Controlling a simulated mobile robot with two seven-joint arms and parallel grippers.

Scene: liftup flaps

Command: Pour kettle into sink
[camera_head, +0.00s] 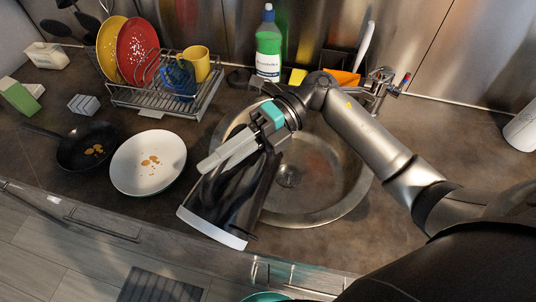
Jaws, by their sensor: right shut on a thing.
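The kettle (232,196) is black and glossy with a pale band along its lower edge. It shows at the centre, over the left rim of the sink (318,208) and the counter beside it. My right gripper (225,157) is shut on it from above, and the gripper and wrist hide its upper part. The kettle looks tilted, but I cannot tell by how much. The round steel sink basin looks empty, with its drain (288,176) in view. No liquid shows. My left gripper is not in view.
A white plate (130,178) and a black pan (75,153), both with food scraps, lie left of the kettle. A dish rack (150,97) stands behind them. A green bottle (268,50) and the faucet (378,82) stand behind the sink. The counter right of the sink is mostly clear.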

